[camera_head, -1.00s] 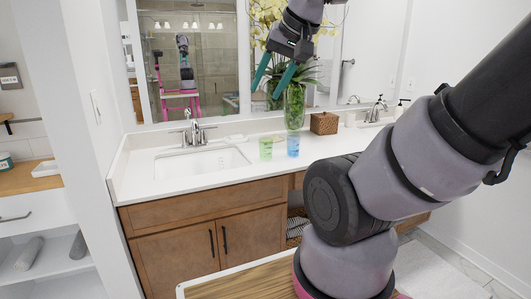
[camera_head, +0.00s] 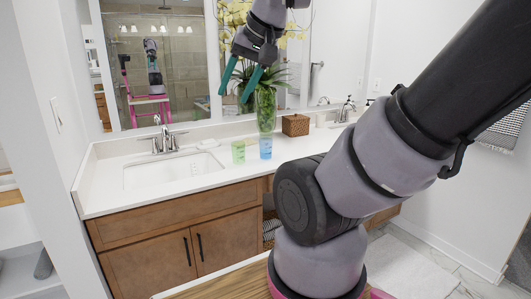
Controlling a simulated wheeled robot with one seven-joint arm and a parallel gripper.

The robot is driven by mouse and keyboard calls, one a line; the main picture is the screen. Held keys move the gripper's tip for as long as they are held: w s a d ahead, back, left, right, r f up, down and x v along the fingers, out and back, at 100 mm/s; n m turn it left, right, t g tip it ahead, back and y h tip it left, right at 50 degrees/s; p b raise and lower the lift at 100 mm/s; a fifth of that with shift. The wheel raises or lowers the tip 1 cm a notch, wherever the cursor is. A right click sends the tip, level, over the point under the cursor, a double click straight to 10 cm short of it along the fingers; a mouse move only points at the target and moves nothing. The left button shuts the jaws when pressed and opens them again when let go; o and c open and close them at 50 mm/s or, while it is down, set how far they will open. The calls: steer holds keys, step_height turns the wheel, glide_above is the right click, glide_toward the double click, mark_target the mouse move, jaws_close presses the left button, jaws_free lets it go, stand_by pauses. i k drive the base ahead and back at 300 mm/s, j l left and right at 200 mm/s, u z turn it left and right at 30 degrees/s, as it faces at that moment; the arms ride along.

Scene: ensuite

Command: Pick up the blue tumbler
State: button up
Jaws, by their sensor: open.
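The blue tumbler (camera_head: 265,148) stands upright on the white vanity counter, between the left sink and the wicker box. A green tumbler (camera_head: 238,152) stands just to its left with a small gap. My gripper (camera_head: 233,98) is open and empty, its two teal fingers pointing down. It hangs above the counter, higher in the picture than both tumblers and a little left of the blue one. Nothing hides the blue tumbler.
A glass vase (camera_head: 265,108) with leaves and yellow flowers stands close behind the blue tumbler. A wicker box (camera_head: 295,125) is to the right. The left sink (camera_head: 172,170) and its faucet (camera_head: 165,138) are to the left. A mirror (camera_head: 160,60) backs the counter.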

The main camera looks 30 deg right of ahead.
mark_target(266, 144)
steer(key=i+l+z, duration=0.6)
steer(key=i+l, duration=0.05)
steer(key=i, duration=0.1)
